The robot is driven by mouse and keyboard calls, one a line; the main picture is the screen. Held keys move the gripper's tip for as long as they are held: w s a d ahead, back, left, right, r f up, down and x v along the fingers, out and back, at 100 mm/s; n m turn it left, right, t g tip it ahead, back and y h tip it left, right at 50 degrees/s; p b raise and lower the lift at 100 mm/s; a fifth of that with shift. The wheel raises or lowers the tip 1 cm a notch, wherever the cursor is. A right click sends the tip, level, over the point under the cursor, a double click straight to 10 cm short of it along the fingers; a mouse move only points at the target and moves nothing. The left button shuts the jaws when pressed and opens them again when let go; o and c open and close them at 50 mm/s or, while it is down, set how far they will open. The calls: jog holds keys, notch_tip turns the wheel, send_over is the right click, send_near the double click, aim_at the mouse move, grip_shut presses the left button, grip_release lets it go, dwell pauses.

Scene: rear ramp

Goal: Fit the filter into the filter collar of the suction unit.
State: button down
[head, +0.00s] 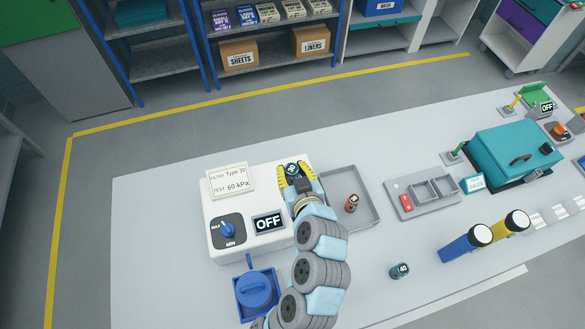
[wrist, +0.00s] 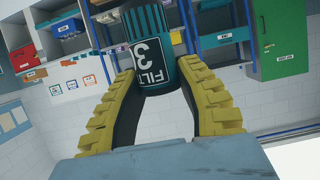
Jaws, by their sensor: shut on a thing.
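The white suction unit (head: 222,205) stands at the left of the bench. Its sign reads filter Type 30, test 60 kPa; its display (head: 268,222) reads OFF, beside a blue MAX/MIN dial (head: 228,231). My gripper (head: 294,170) is shut on a dark teal filter (head: 291,168) over the unit's right back part. In the wrist view my gripper's yellow fingers (wrist: 157,75) grip the filter (wrist: 147,22), whose label shows "FILT" and a 3, partly cut off. I cannot make out the collar; the gripper may hide it. I cannot tell whether the filter touches the unit.
A grey tray (head: 369,221) right of the unit holds an orange-brown cylinder (head: 352,203). A teal cylinder marked 40 (head: 400,271) stands in front. A blue round-lidded item (head: 254,289) is at front left. A grey divided tray (head: 446,206) and teal case (head: 505,150) lie right.

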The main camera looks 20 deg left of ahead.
jog(key=shift+w+a+f+b, duration=0.3)
jog(key=shift+w+f+b, duration=0.35)
jog(key=shift+b, duration=0.35)
jog(key=w+a+f+b, duration=0.1)
jog(key=w+f, duration=0.1)
jog(key=w+f+b, duration=0.1)
jog(key=w+f, duration=0.1)
jog(key=w+a+f, duration=0.1)
jog(key=w+f, duration=0.2)
jog(key=shift+a+b, duration=0.35)
jog(key=shift+b, duration=0.05)
notch_tip(320, 180, down, 3)
jog(key=shift+r, duration=0.1)
jog(key=c, duration=0.8)
grip_release()
jog(key=shift+r, duration=0.1)
jog(key=shift+s+d, duration=0.1)
